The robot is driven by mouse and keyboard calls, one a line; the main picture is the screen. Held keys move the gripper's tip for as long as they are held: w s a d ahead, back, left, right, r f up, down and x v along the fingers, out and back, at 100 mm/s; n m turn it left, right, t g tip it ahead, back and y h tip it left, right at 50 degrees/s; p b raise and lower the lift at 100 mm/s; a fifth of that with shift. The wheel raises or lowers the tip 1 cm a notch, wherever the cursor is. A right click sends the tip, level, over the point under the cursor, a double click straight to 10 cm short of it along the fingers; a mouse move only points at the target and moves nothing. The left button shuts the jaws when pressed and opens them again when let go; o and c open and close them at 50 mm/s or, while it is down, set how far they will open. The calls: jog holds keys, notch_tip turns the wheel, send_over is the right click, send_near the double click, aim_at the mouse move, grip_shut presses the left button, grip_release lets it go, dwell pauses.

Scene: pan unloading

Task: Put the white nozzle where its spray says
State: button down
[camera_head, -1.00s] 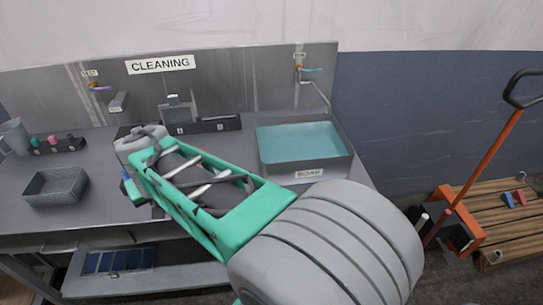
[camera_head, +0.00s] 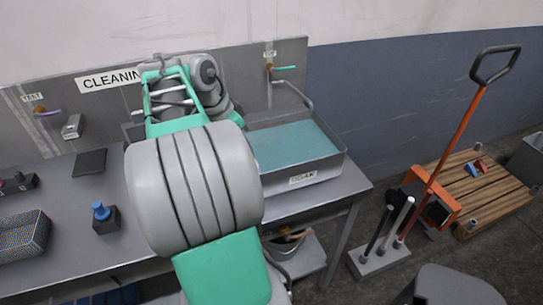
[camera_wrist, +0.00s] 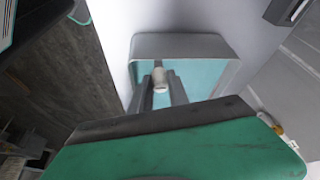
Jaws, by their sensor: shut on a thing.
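My gripper (camera_wrist: 161,92) is shut on the white nozzle (camera_wrist: 160,76) in the wrist view, with a finger on each side of it. Behind them, the grey basin (camera_wrist: 180,42) holds teal water; I cannot tell the nozzle's height above it. In the head view the basin (camera_head: 322,177) stands at the bench's right end, its front label apparently reading SOAK. My arm hides the gripper and nozzle there. A tap with a purple handle (camera_head: 47,113) is under a TEST label. A tap with a teal handle (camera_head: 283,68) is above the basin. No spray is visible.
A blue-topped piece in a dark block (camera_head: 104,217) stands on the bench (camera_head: 65,193). A mesh basket (camera_head: 22,236) is at the left. A dark square pad (camera_head: 89,163) lies near the back panel. A pallet (camera_head: 482,185) and an orange-handled truck (camera_head: 455,150) stand on the floor right.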

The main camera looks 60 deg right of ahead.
jog(key=d+f, duration=0.2)
jog(key=d, duration=0.1)
jog(key=s+d+f+p, duration=0.1)
jog(key=d+f, duration=0.5)
jog(key=d, duration=0.1)
jog(key=shift+s+d+p, duration=0.1)
jog(key=shift+s+p, duration=0.2)
jog(key=shift+p, duration=0.05)
notch_tip(320, 180, down, 3)
jog(key=shift+d+r+p, duration=0.1)
jog(key=shift+d+p, duration=0.05)
jog(key=shift+p, duration=0.4)
jog(key=shift+f, duration=0.5)
jog(key=c, duration=1.7)
grip_release()
jog(key=shift+f+b, duration=0.1)
jog(key=shift+b, duration=0.2)
jog(key=o, duration=0.4)
jog(key=shift+o, duration=0.2)
